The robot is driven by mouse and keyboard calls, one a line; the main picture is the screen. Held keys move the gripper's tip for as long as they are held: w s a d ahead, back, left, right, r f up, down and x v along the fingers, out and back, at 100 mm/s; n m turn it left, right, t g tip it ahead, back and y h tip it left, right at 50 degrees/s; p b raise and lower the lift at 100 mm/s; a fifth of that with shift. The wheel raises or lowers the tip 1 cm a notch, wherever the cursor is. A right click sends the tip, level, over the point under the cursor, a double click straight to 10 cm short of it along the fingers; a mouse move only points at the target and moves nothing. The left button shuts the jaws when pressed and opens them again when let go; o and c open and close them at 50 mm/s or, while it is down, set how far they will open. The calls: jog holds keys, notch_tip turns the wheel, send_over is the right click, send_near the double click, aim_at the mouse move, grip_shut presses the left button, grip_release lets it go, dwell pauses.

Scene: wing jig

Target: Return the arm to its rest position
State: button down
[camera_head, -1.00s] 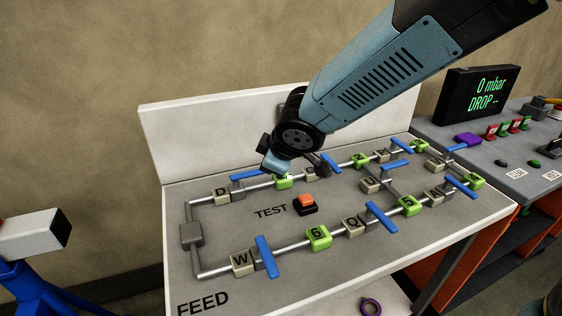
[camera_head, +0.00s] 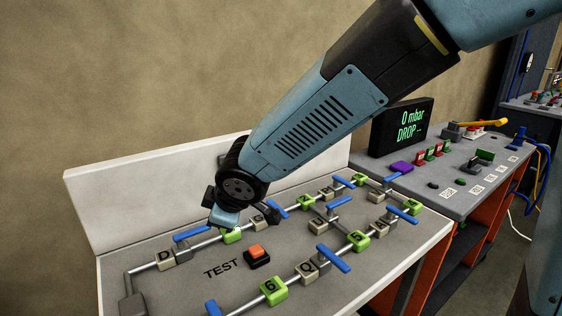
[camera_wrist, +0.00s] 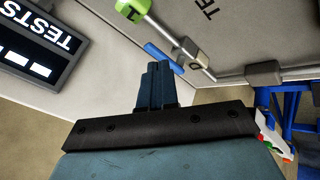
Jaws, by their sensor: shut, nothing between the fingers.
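In the head view my blue-grey arm reaches down from the upper right over the sloping grey pipe panel (camera_head: 190,285). My gripper (camera_head: 222,217) is at the arm's lower end, by the back pipe row, in front of a green block (camera_head: 232,236) in the picture. I cannot tell the gap between them. In the wrist view my gripper's two dark blue fingers (camera_wrist: 155,72) are together with nothing between them. Beyond them are a blue valve handle (camera_wrist: 163,57) and a pipe with a green block (camera_wrist: 133,8).
The panel carries several blue handles and lettered blocks, and a red TEST button (camera_head: 257,253). A white backboard (camera_head: 100,205) stands behind it. At right are a black display (camera_head: 402,126) reading 0 mbar and a grey bench (camera_head: 440,195). A TESTS screen (camera_wrist: 40,45) shows in the wrist view.

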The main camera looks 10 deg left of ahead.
jog(key=w+d+r+m+t+h, duration=0.1)
jog(key=w+d+r+m+h, duration=0.15)
jog(key=d, duration=0.55)
jog(key=w+d+r+m+t+h, duration=0.1)
jog(key=w+d+r+m, duration=0.15)
jog(key=d, duration=0.55)
jog(key=w+d+r+m+h, duration=0.1)
jog(key=d+r+m+h, duration=0.2)
jog(key=d, duration=0.4)
jog(key=s+d+r+m, duration=0.2)
jog(key=s+d+m, duration=0.3)
jog(key=d, duration=0.5)
jog(key=s+d+r+m+g, duration=0.1)
jog(key=s+d+r+m, duration=0.1)
jog(key=s+d+m, duration=0.4)
jog(key=s+d, duration=0.1)
jog(key=d, duration=0.3)
jog(key=shift+s+d+y, duration=0.2)
jog(key=shift+d+y, duration=0.15)
jog(key=shift+d, duration=0.05)
